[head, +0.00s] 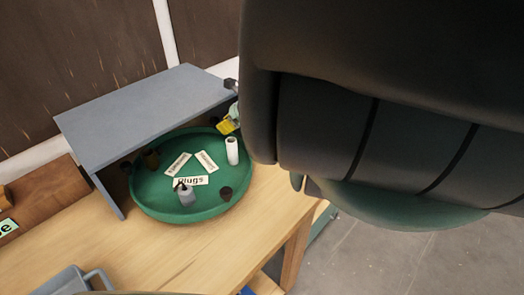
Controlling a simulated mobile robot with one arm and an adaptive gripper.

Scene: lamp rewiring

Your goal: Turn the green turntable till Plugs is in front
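The round green turntable (150,203) stands on the wooden bench, its back part under a grey shelf. Three white labels lie near its middle. The label reading Plugs (191,181) is the nearest to the camera, partly covered by a small grey object (186,197). Two other labels (178,164) and (206,161) lie behind it, too small to read. A white cylinder (232,151) stands at the turntable's right side, a dark round piece (225,193) at its front right, and a brown piece (151,160) at its back left. My gripper is not visible.
The grey shelf (145,110) roofs the turntable's back. A yellow item (228,123) sits by its right end. A grey tray with a handle (72,281) is at the bottom left. The bench (175,250) is bare before the turntable. A large dark body fills the upper right.

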